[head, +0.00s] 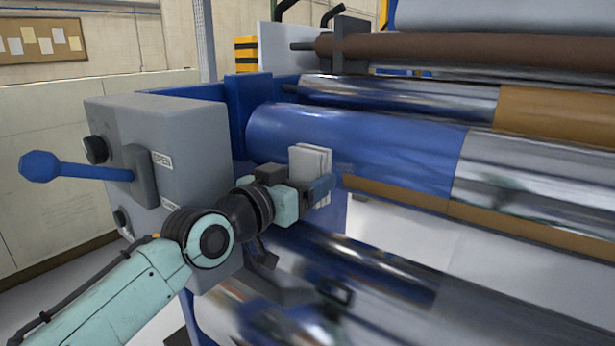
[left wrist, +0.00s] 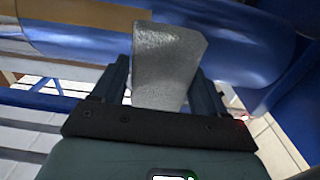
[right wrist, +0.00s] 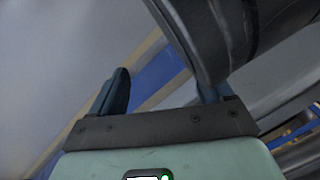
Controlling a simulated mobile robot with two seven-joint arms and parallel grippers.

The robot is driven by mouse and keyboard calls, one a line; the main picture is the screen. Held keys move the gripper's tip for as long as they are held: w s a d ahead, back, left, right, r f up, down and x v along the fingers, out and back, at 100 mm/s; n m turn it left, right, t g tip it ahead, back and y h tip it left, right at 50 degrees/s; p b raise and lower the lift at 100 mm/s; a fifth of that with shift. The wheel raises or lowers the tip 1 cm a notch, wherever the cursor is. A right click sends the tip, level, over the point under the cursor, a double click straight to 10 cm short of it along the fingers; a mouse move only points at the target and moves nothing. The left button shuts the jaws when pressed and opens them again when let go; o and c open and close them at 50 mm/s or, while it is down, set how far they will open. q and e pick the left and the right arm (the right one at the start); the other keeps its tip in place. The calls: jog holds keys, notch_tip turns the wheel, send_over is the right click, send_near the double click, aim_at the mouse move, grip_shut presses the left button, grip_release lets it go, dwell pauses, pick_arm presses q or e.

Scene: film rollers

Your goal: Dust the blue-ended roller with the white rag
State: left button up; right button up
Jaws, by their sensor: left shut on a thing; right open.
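The blue-ended roller (head: 390,140) runs across the middle of the head view, blue at its left end and shiny metal further right. My left gripper (head: 318,188) is shut on the white rag (head: 310,160), a folded pale pad held upright at the front of the blue end. In the left wrist view the rag (left wrist: 168,68) stands between the two fingers, with the blue surface (left wrist: 240,45) just behind it. I cannot tell whether they touch. My right gripper (right wrist: 165,90) is open in the right wrist view; no rag shows between its fingers.
A grey control box (head: 165,130) with a blue-knobbed lever (head: 75,168) stands left of the rollers. A brown roller (head: 450,47) lies above and a shiny roller (head: 400,285) below. A dark curved body (right wrist: 200,40) is close to the right gripper.

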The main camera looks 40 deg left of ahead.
pick_arm(q)
jog(key=shift+s+d, duration=0.15)
jog(key=shift+s, duration=1.35)
